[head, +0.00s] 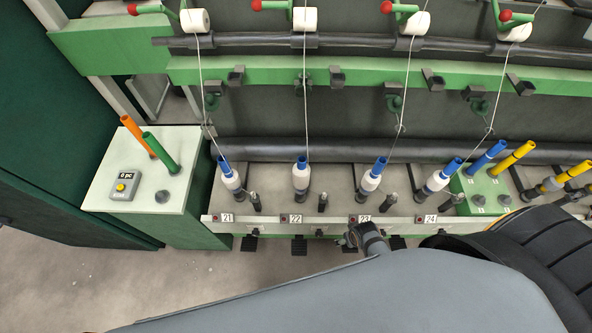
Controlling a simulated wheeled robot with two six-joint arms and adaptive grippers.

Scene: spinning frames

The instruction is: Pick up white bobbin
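Several blue tubes wound with white yarn stand on spindles along the green and grey rail, at labels 21 (231,178), 22 (301,177), 23 (371,178) and 24 (440,178). White yarn rolls (305,19) sit on the upper rail, with threads running down to the tubes. I cannot tell which is the task's white bobbin. My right gripper (367,238) seems to be the dark end part in front of label 23, apart from the tubes. My arm hides most of it, so its fingers are unclear. My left gripper is not in view.
A green block (485,192) at the right holds blue and yellow tubes. Floor (60,270) shows free at the lower left.

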